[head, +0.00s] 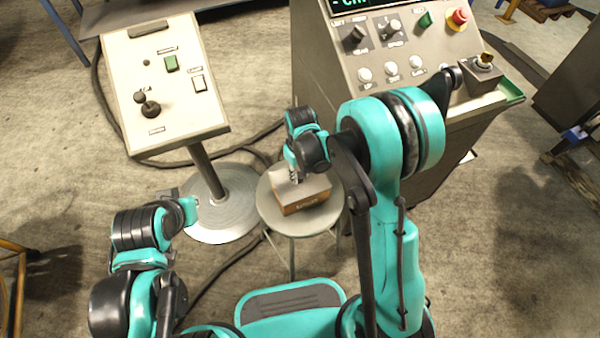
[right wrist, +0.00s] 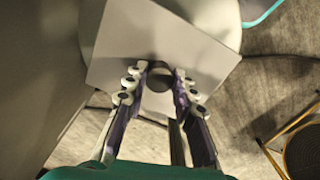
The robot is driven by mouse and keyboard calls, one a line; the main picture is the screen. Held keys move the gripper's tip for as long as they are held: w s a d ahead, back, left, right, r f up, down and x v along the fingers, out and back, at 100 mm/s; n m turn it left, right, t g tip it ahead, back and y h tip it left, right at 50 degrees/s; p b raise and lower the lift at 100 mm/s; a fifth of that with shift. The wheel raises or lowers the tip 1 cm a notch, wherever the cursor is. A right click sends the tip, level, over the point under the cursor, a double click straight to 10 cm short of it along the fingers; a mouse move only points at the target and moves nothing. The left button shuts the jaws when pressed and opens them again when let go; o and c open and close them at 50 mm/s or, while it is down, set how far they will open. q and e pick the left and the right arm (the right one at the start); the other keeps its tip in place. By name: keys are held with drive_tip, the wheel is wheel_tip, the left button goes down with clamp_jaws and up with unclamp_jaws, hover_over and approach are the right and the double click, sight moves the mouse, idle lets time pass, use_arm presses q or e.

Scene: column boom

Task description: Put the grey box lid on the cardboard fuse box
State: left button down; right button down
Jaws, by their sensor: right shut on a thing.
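The cardboard fuse box (head: 305,205) stands on a small round stool in the head view, its brown front side showing. The grey lid (head: 315,187) is over the top of the box; whether it rests fully on the rim or hovers just above, I cannot tell. In the right wrist view the lid (right wrist: 195,45) is a pale square plate with a dark round knob (right wrist: 160,75), and it hides the box. My right gripper (head: 296,178) is above the lid, its fingers (right wrist: 160,82) closed around the knob. My left gripper (head: 190,205) is away to the left, its fingers too unclear to judge.
The stool (head: 268,208) has a little bare top around the box. A slanted control pedestal (head: 185,110) stands behind left on a round base. A large console (head: 400,85) with buttons stands behind right, close to my right arm. Cables cross the floor.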

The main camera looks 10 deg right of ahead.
sight(300, 175)
drive_tip(key=shift+f, duration=0.15)
drive_tip(key=c, duration=1.2)
unclamp_jaws()
drive_tip(key=shift+o, duration=0.2)
wheel_tip(300, 175, up, 12)
drive_tip(key=s+d+r+m+t, duration=0.2)
drive_tip(key=s+d+r+t, duration=0.1)
drive_tip(key=s, duration=0.4)
drive_tip(key=s+d+r+m+t, duration=0.3)
drive_tip(key=s+d+r+t, duration=0.1)
drive_tip(key=s, duration=0.3)
drive_tip(key=shift+s+d+r, duration=0.15)
drive_tip(key=shift+s+d, duration=0.1)
drive_tip(key=shift+d, duration=0.05)
